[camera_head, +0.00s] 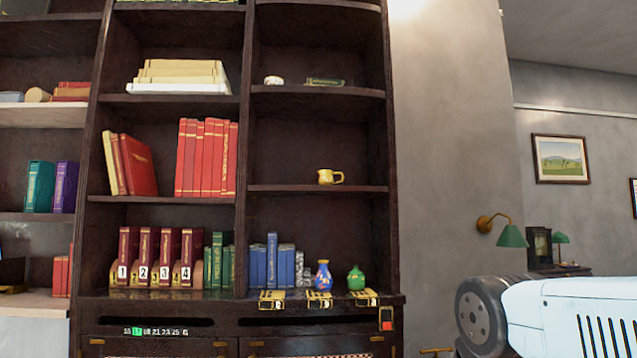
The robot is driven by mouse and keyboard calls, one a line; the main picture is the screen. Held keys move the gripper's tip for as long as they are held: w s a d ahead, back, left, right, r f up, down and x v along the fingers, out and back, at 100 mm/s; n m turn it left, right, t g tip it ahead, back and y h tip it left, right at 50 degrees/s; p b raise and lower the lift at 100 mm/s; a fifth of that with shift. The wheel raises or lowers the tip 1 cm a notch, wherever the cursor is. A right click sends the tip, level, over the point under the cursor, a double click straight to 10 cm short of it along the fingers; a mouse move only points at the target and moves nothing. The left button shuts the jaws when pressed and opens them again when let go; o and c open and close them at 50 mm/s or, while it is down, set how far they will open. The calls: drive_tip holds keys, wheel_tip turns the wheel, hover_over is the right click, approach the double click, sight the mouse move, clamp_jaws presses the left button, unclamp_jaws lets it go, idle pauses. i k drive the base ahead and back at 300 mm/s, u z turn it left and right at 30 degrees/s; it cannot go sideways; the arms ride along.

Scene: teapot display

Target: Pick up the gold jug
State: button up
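A small gold jug (329,177) stands upright on a middle shelf (300,188) in the right-hand column of the dark bookcase, near the shelf's front edge. Its handle points right. No other object stands on that shelf. A white and grey part of my arm (560,315) shows at the lower right, well apart from the jug. My gripper is not in this view.
Below, a blue patterned vase (323,276) and a green pot (356,278) stand on the bookcase ledge by yellow-and-black labels. Red books (205,158) fill part of the column to the left. A green wall lamp (510,236) is at the right.

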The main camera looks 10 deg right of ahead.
sight(325, 177)
drive_tip(key=u, duration=0.2)
drive_tip(key=i, duration=0.9)
drive_tip(key=u, duration=0.3)
